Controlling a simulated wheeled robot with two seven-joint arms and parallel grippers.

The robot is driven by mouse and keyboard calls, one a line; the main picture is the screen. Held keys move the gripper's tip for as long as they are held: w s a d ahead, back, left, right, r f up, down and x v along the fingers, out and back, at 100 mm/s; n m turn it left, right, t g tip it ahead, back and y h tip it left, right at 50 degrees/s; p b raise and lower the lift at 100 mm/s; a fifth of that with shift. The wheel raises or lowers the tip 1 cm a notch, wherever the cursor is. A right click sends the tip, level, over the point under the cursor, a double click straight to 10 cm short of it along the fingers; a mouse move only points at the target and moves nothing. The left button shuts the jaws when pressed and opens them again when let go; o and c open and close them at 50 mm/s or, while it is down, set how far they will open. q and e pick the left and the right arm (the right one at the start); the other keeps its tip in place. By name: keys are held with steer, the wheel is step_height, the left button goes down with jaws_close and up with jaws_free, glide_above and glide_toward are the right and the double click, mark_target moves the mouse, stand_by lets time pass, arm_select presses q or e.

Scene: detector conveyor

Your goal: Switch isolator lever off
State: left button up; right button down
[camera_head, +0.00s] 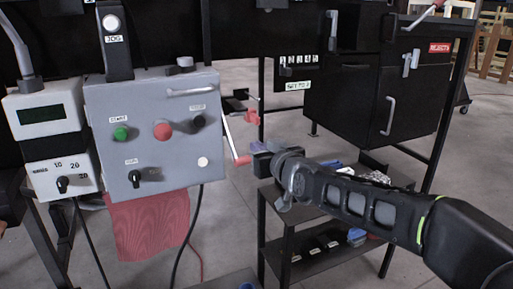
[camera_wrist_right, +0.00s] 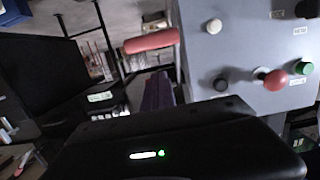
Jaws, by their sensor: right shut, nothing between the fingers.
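The isolator lever (camera_head: 231,140) is a thin pale arm with a red grip on the right side of the grey control box (camera_head: 180,88). It slants down to the right, with its red grip at the lower end. In the right wrist view the red grip (camera_wrist_right: 151,41) shows beside the box. My right gripper (camera_head: 262,160) is shut and empty, just right of the red grip in the head view. I cannot tell whether it touches the grip. The dark gripper body fills the bottom of the wrist view. My left gripper is not in view.
The box front carries a green button (camera_head: 121,133), a red button (camera_head: 162,131) and black knobs. A black shelf rack (camera_head: 262,225) stands below my right gripper. A black reject cabinet (camera_head: 350,105) is behind. A red cloth (camera_head: 148,228) hangs under the box.

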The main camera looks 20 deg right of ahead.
steer(key=s+f, duration=0.1)
steer(key=s, duration=0.8)
steer(key=shift+f+p, duration=0.35)
steer(key=shift+p, duration=0.05)
steer(key=shift+s, duration=0.1)
